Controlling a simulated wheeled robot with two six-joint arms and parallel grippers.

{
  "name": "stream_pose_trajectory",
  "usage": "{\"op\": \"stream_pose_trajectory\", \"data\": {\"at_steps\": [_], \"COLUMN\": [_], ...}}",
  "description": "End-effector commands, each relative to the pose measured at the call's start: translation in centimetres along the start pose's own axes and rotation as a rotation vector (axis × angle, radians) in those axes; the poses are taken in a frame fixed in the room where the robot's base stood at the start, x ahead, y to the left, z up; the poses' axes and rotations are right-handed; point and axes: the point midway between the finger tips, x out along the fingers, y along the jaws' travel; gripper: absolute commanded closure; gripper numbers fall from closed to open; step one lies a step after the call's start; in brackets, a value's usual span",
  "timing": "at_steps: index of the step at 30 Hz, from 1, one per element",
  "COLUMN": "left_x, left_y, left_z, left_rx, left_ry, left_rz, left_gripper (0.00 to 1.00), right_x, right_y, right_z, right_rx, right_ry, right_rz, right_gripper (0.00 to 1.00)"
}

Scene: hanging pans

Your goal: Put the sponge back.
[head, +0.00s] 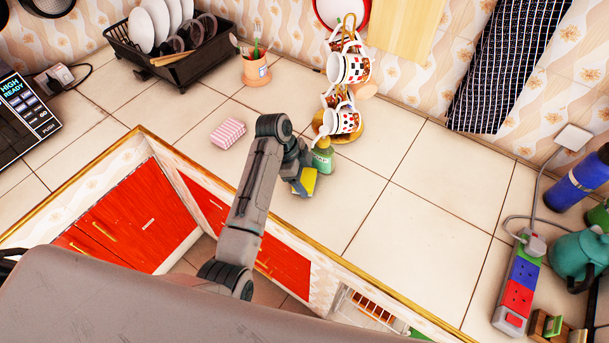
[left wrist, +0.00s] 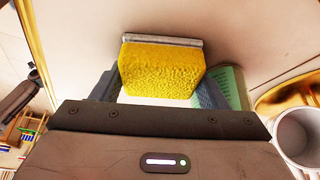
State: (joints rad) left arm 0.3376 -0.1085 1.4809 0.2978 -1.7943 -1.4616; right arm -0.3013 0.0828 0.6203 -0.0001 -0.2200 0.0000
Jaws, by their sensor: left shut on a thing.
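My left gripper (head: 300,174) is over the tiled counter and shut on a yellow sponge. The sponge (head: 306,182) shows just below the fingers. In the left wrist view the sponge (left wrist: 160,70) sits between the two fingers, with a thin grey edge on its far side. I cannot tell whether it touches the counter. A green bottle (head: 322,158) stands close beside the gripper, on its right; its green side (left wrist: 234,86) shows behind the right finger in the left wrist view. My right gripper is not in view.
A mug tree (head: 346,138) with patterned mugs stands behind the bottle. A pink striped block (head: 228,133) lies left of the gripper. A brush pot (head: 256,70) and a dish rack (head: 190,64) stand at the back. The counter right of the bottle is clear.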

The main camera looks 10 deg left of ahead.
Motion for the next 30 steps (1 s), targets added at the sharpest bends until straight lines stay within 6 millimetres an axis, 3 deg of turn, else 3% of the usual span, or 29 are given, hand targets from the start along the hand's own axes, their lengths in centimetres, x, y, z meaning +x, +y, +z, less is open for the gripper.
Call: {"op": "stream_pose_trajectory", "data": {"at_steps": [2, 14, 20, 25, 27, 30], "left_x": [0.1, -0.6, -3.8, -7.8, -9.3, -10.5], "left_y": [0.0, -0.1, -0.2, -0.1, 0.0, 0.0], "left_z": [0.0, 0.0, 0.1, 0.1, -0.3, -0.3], "left_rx": [0.0, 0.001, 0.002, 0.001, -0.001, -0.001], "left_ry": [0.0, 0.0, -0.001, -0.003, -0.001, -0.001], "left_rz": [0.0, -0.003, -0.007, -0.005, 0.001, 0.001], "left_gripper": [0.23, 0.23, 0.23, 0.23, 0.23, 0.23], "right_x": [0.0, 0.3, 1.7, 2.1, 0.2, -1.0], "right_y": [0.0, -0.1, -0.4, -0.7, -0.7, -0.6], "right_z": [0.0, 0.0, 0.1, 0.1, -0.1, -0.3], "right_rx": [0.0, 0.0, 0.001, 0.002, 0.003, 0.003], "right_ry": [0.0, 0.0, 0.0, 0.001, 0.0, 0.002], "right_rz": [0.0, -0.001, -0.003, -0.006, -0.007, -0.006], "right_gripper": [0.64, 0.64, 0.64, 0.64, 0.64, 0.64]}}
